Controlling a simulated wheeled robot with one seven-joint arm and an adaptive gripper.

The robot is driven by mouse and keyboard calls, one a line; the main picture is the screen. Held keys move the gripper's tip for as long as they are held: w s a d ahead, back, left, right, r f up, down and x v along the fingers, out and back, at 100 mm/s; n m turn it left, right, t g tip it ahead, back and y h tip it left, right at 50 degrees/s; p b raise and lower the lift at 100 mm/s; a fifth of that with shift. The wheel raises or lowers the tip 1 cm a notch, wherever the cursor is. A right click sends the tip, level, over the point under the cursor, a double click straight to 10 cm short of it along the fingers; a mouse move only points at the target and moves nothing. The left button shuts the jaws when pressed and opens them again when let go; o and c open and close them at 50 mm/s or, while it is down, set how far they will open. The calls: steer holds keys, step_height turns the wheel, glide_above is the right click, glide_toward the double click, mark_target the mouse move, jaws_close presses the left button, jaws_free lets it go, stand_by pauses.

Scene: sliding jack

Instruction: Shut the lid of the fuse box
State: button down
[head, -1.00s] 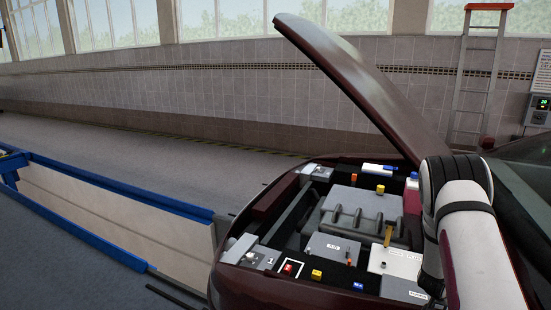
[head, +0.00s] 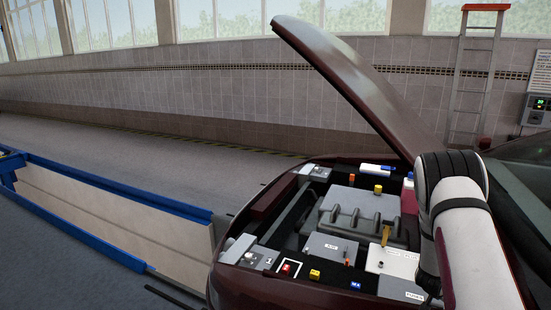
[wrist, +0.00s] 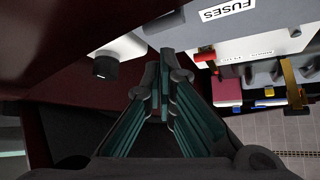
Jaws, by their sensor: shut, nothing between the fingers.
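The fuse box lid (head: 400,288) is a grey panel with a white FUSES label at the front right of the engine bay in the head view. My arm partly hides its right side. In the wrist view the lid (wrist: 262,18) shows at the top right with its label. It looks lowered, but I cannot tell whether it is fully shut. My gripper (wrist: 163,55) is shut and empty, its fingertips close to the lid's lower left edge in the picture. I cannot tell if they touch. The head view does not show the fingers.
The raised bonnet (head: 350,80) leans over the bay. A black knob (wrist: 105,66) is left of my fingers. A blue-railed pit (head: 110,187) lies left of the car.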

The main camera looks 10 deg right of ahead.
steer(key=shift+r, duration=2.7)
